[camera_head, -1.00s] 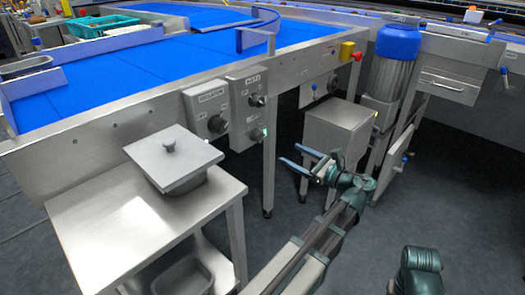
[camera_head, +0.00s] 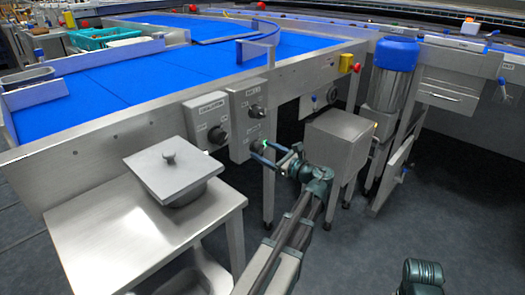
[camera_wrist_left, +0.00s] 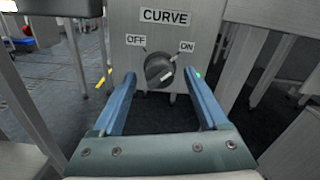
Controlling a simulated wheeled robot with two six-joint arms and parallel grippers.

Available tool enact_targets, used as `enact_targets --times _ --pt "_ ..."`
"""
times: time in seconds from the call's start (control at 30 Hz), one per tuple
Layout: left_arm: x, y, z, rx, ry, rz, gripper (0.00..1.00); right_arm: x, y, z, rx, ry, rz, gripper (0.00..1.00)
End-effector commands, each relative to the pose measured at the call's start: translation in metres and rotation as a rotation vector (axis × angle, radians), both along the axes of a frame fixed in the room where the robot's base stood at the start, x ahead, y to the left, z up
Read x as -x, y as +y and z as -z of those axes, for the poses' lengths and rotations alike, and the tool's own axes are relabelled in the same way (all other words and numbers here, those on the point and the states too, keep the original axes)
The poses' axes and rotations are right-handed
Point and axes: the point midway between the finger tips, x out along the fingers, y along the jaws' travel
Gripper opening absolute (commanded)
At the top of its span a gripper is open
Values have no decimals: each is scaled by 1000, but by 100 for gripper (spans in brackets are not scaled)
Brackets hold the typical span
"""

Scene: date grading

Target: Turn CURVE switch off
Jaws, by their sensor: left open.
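The CURVE switch is a dark round knob (camera_wrist_left: 160,72) on a grey panel (camera_wrist_left: 205,20), with OFF at its upper left and ON at its upper right. Its pale pointer mark slants towards the ON side. My left gripper (camera_wrist_left: 160,78) is open, its two blue fingers on either side of the knob in the left wrist view; I cannot tell whether they touch it. In the head view the left gripper (camera_head: 262,150) is at the lower part of the switch panel (camera_head: 240,98), partly covering the lower knob. A green light shows there.
Another switch box (camera_head: 206,107) is to the left. A steel table (camera_head: 105,225) with a lidded pan (camera_head: 172,178) stands in front of it. A steel box on legs (camera_head: 338,140) is right of my left gripper. The blue conveyor (camera_head: 130,80) runs behind.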

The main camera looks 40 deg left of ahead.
Motion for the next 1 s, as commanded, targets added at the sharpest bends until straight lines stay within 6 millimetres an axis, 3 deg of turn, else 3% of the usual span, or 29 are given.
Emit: enact_targets --times 0.13,0.47,0.9,1.0 --pt "-1 10 0 0 0 -2 76 0 0 0 0 0 0 50" --pt "-1 12 0 0 0 0 76 0 0 0 0 0 0 50" --pt "-1 12 0 0 0 -1 0 0 0 0 0 0 0 50" --pt "-1 12 0 0 -1 -1 0 0 0 0 0 0 0 50"
